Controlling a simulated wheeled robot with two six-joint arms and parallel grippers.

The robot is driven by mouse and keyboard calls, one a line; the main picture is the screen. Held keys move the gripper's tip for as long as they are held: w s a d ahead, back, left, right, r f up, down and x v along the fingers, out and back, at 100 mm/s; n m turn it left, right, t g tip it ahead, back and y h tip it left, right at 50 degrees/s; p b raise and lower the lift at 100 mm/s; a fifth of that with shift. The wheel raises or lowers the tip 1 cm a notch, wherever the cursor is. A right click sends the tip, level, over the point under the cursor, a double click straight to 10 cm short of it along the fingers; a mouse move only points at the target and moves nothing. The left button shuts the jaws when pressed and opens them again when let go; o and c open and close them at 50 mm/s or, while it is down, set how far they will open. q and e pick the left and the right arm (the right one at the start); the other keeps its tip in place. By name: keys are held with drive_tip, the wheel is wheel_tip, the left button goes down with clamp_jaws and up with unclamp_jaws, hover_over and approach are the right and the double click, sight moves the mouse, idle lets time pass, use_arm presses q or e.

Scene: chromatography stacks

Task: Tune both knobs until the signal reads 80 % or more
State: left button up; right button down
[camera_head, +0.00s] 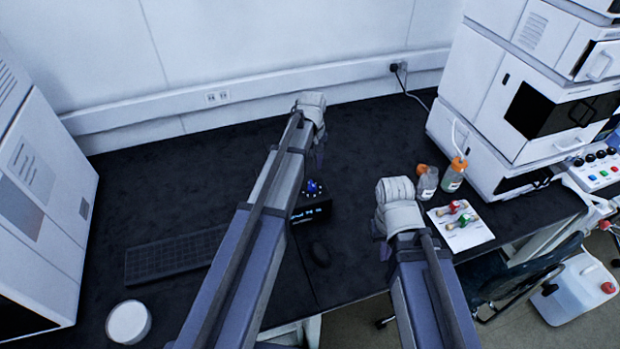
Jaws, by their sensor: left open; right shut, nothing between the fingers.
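A small black box (326,203) with a lit blue display (311,213) stands on the dark bench near the middle. The digits on the display are too small to read. A blue knob (313,187) shows on its top; I cannot make out a second knob, and my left arm covers the box's left side. My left gripper (319,158) is open, just behind the box and above the bench, apart from the blue knob as far as I can see. My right gripper (384,252) is shut and empty, to the right of the box.
A black mouse (320,253) lies in front of the box and a keyboard (175,254) to its left. Bottles (427,183) and a white tray (470,238) with red and green items lie right of my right gripper. White instrument stacks (495,110) stand at the right.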

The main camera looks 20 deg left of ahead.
sight(312, 184)
use_arm(q)
drive_tip(key=shift+f+b, duration=3.75)
drive_tip(key=shift+f, duration=0.1)
drive_tip(key=shift+c, duration=0.2)
clamp_jaws()
